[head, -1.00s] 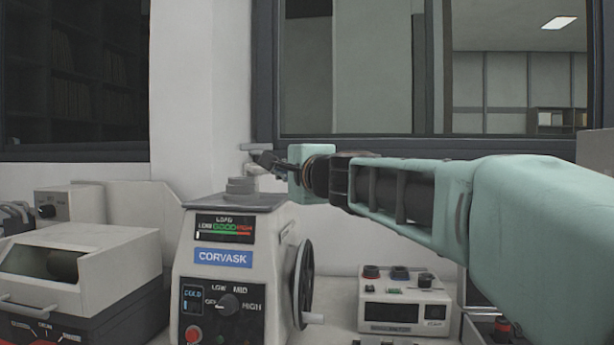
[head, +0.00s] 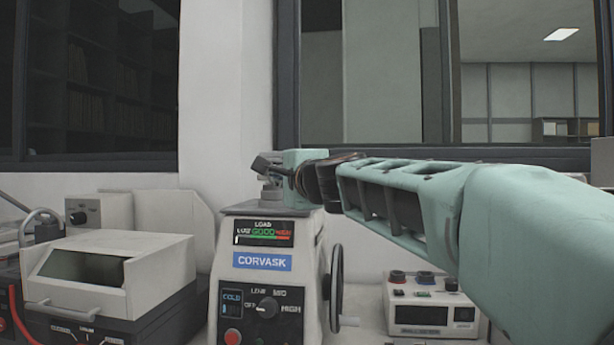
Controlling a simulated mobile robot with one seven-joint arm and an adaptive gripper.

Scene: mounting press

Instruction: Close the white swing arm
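The mounting press (head: 264,240), a pale cabinet labelled CORVASK, stands at the centre of the head view. A grey round fitting (head: 272,192) sits on its top plate. I cannot make out the white swing arm clearly; my gripper and wrist cover the space above the fitting. My gripper (head: 262,166) is dark and small, over the left part of the press top, pointing left. Its fingers are too small and too overlapped to show whether they are open or shut, or whether they touch anything.
A handwheel (head: 336,288) is on the press's right side. A pale box with a sloping lid (head: 105,270) stands to the left. A small control unit (head: 430,308) stands to the right. A wall and window frame are close behind the press.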

